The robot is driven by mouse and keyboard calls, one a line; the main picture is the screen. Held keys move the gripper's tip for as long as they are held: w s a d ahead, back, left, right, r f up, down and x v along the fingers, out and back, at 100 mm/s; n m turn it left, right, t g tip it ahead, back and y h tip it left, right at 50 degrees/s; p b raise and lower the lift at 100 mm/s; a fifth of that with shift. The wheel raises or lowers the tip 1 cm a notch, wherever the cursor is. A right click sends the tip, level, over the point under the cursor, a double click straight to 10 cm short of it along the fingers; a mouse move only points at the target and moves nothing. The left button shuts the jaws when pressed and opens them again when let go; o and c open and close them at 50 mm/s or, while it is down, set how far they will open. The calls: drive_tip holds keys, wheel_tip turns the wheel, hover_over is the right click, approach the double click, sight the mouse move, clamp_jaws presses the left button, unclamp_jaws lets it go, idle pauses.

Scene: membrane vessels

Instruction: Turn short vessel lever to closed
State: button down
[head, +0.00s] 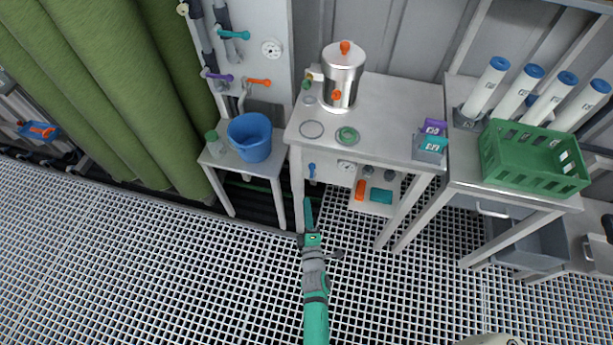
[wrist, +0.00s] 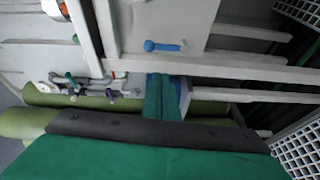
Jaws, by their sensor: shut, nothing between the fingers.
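A short metal vessel (head: 343,76) stands on the grey table, with an orange lever (head: 337,95) low on its front and an orange knob on top. A small blue lever (head: 311,170) sits on the panel below the tabletop. It also shows in the wrist view (wrist: 162,45), lying across that picture. I cannot tell which lever the task names. My gripper (head: 308,204) is shut and empty, in front of the table and below the blue lever in the head view. Its teal fingers (wrist: 163,97) are together and apart from the blue lever.
A blue bucket (head: 250,136) stands on a low side table. Wall pipes carry teal, purple and orange levers (head: 258,82). White tubes (head: 486,86) and a green crate (head: 534,158) are at right. Table legs flank my arm; the grated floor (head: 180,260) is clear at left.

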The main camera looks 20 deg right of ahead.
sight(312, 173)
drive_tip(key=d+x, duration=0.1)
drive_tip(key=x, duration=1.1)
drive_tip(key=shift+r+n, duration=0.2)
drive_tip(key=shift+n, duration=0.2)
